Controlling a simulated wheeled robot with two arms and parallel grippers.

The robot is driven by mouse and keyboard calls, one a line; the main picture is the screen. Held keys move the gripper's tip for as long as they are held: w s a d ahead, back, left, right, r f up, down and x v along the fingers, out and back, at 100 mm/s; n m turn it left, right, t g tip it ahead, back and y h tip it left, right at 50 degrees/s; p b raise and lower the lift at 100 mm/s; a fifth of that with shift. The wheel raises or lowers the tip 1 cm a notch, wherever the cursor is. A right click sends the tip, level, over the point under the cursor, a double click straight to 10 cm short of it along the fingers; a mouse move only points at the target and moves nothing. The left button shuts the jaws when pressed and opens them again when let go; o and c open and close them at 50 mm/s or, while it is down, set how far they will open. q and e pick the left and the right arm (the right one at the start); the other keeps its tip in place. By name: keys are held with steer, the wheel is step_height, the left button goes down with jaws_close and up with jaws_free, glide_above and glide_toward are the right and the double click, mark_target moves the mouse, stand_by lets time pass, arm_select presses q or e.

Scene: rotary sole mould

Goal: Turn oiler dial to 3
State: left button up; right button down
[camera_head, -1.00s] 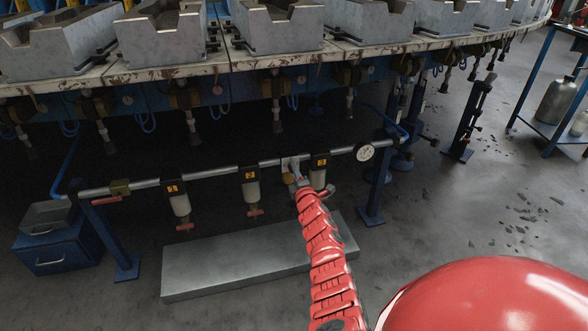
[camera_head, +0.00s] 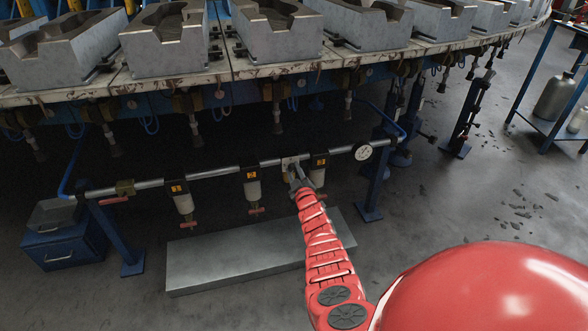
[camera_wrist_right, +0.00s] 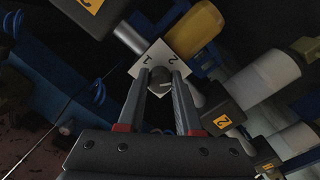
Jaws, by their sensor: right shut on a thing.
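The oiler dial is a small dark round knob (camera_wrist_right: 160,80) on a white square plate (camera_wrist_right: 151,58) with the numbers 1 and 2 visible in the right wrist view. The rest of the scale is hidden behind the knob and fingers. A faint pale line shows on the knob's face, but I cannot tell which number it marks. My right gripper (camera_wrist_right: 160,88) is shut on the knob, one finger on each side. In the head view my right gripper (camera_head: 294,172) reaches the pipe at the plate and covers the knob. My left gripper is not in view.
A grey pipe (camera_head: 220,172) carries several bowls with yellow labels; one unit (camera_head: 319,165) sits close right of my gripper. A gauge (camera_head: 362,151) is at the pipe's right end. A metal slab (camera_head: 225,262) lies below. The mould table (camera_head: 130,88) overhangs above.

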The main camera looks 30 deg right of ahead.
steer(key=m, duration=0.3)
steer(key=shift+m+p, duration=0.35)
steer(key=shift+m, duration=0.95)
steer(key=m, duration=0.3)
steer(key=shift+f+m, duration=0.1)
steer(key=shift+m, duration=1.2)
steer(key=c, duration=0.6)
jaws_free()
steer(key=shift+a, duration=0.1)
